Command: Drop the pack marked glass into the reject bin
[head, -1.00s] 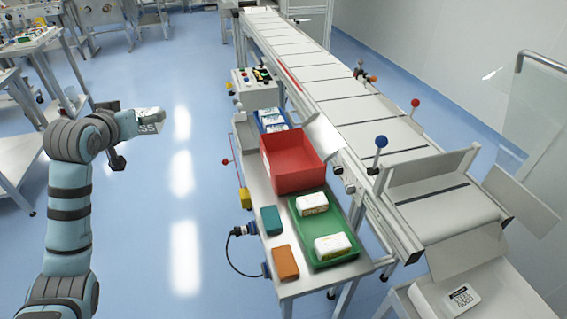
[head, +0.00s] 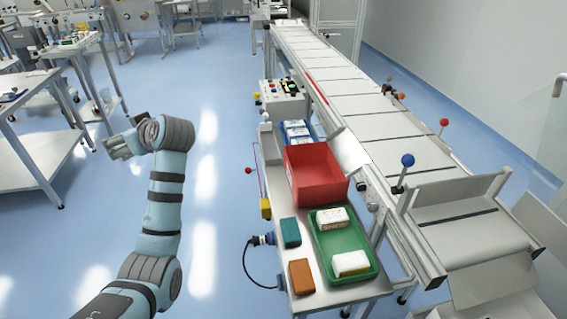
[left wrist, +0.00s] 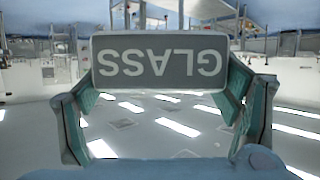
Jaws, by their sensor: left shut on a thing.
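The pack marked GLASS (left wrist: 160,62) fills the upper middle of the left wrist view, its grey label upside down. My left gripper (head: 108,149) is shut on it, with a finger on each side. In the head view the gripper points left, over open floor, well left of the bench; I cannot make out the pack clearly there. A red open bin (head: 318,195), which I take for the reject bin, stands on the bench beside the conveyor. The inside I can see looks empty. My right gripper is not in view.
A green tray (head: 363,275) with two white packs is in front of the red bin; a blue tray (head: 308,143) with packs is behind it. Teal (head: 290,232) and orange (head: 301,276) blocks lie left of the green tray. The conveyor (head: 395,130) runs along the right.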

